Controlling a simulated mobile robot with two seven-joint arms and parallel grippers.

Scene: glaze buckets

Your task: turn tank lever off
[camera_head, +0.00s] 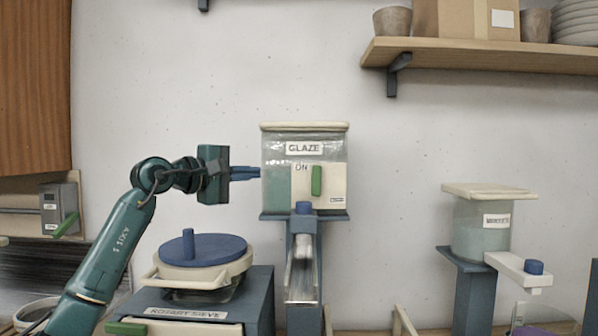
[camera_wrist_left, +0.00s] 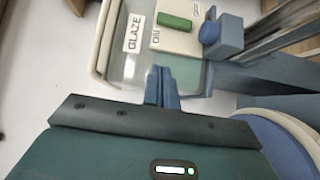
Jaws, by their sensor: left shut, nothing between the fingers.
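The glaze tank (camera_head: 278,150) is a clear container with a cream lid and a GLAZE label, on a blue-grey stand. A cream plate (camera_head: 329,172) on its front carries a green lever (camera_head: 317,180), which stands upright in the head view. ON is printed at its upper left, with a smaller label at lower right. The lever also shows in the left wrist view (camera_wrist_left: 175,21). My left gripper (camera_head: 257,173) is shut and empty, its fingertips near the tank's left side, left of the lever. Whether it touches the tank is unclear. My right gripper is out of view.
A blue knob (camera_head: 303,207) and a metal chute (camera_head: 301,268) sit below the lever. A rotary sieve (camera_head: 200,260) with a blue lid stands below my left arm. A second tank (camera_head: 482,230) is at right. A shelf (camera_head: 480,54) overhangs upper right.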

